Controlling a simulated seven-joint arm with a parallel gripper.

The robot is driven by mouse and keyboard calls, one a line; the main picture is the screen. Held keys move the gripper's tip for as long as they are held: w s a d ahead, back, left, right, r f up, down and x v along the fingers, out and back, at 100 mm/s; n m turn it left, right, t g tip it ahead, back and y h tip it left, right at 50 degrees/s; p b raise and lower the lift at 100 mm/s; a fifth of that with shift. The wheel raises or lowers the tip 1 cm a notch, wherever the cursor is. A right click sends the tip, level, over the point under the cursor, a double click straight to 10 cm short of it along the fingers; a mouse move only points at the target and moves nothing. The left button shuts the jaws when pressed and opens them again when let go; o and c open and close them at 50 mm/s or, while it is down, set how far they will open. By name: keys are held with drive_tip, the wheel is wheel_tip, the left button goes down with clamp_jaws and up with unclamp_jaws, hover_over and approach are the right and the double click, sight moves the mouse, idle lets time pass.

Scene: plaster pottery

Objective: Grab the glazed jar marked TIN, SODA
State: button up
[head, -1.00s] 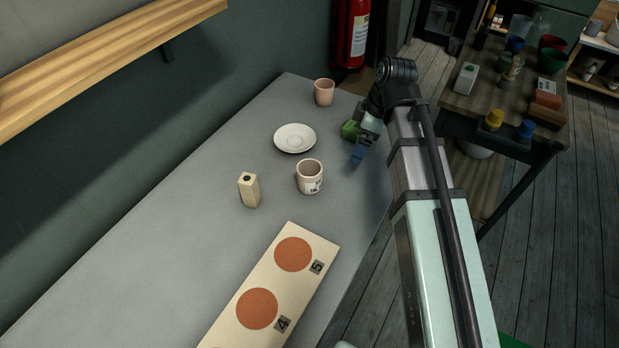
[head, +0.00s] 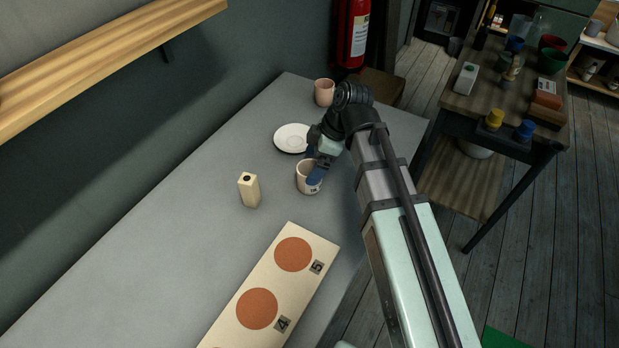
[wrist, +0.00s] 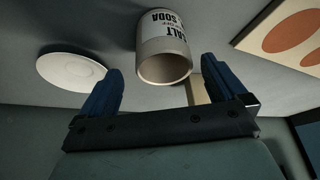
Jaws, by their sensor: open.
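A pale cream jar (head: 304,174) with dark lettering stands upright on the grey table (head: 200,250). It also shows close up in the wrist view (wrist: 164,66).
A white saucer (head: 288,138) lies behind the jar. A small cream block (head: 249,190) with a dark hole stands left of it. A board (head: 275,282) with orange discs marked 4 and 5 lies in front. The table's left is clear. A shelf (head: 100,65) overhangs the left.

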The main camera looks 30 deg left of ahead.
drive_tip(key=shift+d+x, duration=0.15)
drive_tip(key=shift+x, duration=1.35)
drive_tip(key=shift+d+x, duration=0.1)
drive_tip(key=shift+x, duration=1.4)
drive_tip(key=shift+s, duration=0.15)
drive_tip(key=shift+c, duration=0.2)
drive_tip(key=c, duration=1.1)
drive_tip(key=shift+r, duration=0.1)
